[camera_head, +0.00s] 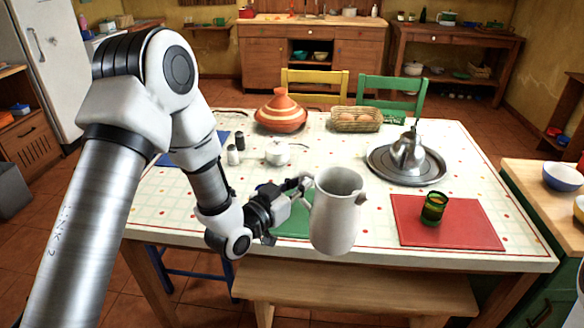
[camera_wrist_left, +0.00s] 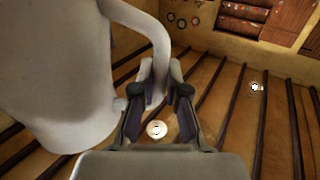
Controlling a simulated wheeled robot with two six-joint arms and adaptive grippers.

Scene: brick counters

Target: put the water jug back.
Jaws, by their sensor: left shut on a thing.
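The water jug (camera_head: 335,215) is a pale grey-white pitcher, upright, in the middle of the head view at the table's front edge. My left gripper (camera_head: 303,187) is shut on its handle, on the jug's left side. In the left wrist view the jug (camera_wrist_left: 60,75) fills the left part, and the gripper fingers (camera_wrist_left: 160,95) close around the lower part of the handle. The jug's base overlaps the table edge and the bench in the picture, so it appears held up in front of the table. My right gripper is not in view.
A bench (camera_head: 355,288) stands in front.

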